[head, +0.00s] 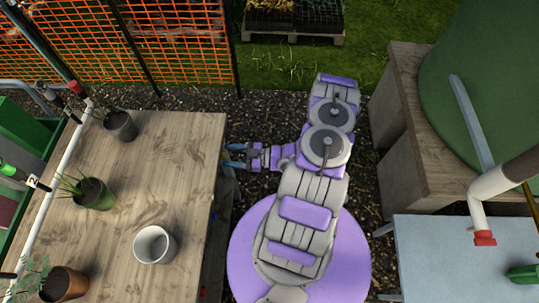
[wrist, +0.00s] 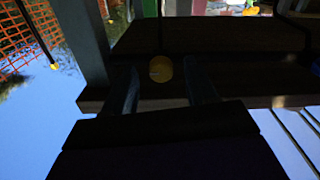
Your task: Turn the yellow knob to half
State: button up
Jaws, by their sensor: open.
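The yellow knob (wrist: 160,69) shows in the wrist view as a small round disc on a dark beam (wrist: 240,92). My gripper (wrist: 162,82) is open, with one finger on each side of the knob in the picture. I cannot tell whether either finger touches it or how deep the knob sits between them. In the head view my gripper (head: 230,156) is at the right edge of the wooden table, and the knob is hidden there. The knob's present setting is too dark to read.
The wooden table (head: 190,190) carries several pots, including a white one (head: 154,245). A pale pipe (head: 57,185) runs along its left side. A grey-blue table (head: 440,260) stands at right, below a green tank (head: 480,90). Orange netting (head: 180,45) stands behind. Gravel lies between the tables.

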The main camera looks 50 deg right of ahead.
jog(key=p+v, duration=0.2)
jog(key=v, duration=1.4)
jog(key=shift+s+d, duration=0.25)
jog(key=shift+d, duration=0.1)
jog(key=shift+f, duration=0.1)
